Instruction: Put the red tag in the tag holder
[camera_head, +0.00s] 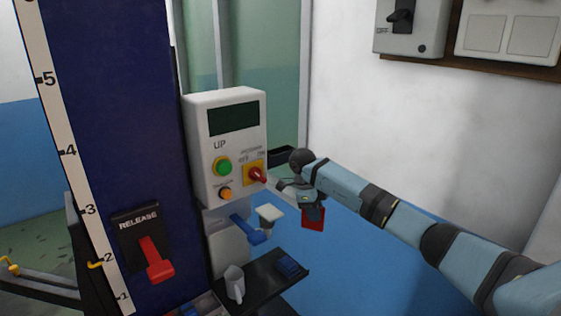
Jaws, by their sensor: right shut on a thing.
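The red tag (313,220) hangs just below my right gripper (314,208), right of the white control box. My right gripper is shut on the tag's upper part, and its fingertips are small and dark in the picture. I cannot tell for sure which thing is the tag holder. A small pale block (270,213) and a blue lever-like part (247,229) sit below the control box, left of the tag and apart from it in the picture. My left gripper is not in view.
The control box (229,172) has green and orange buttons and a red switch (258,175). A red release lever (155,260) is at left. Blue floor lies open under my right arm.

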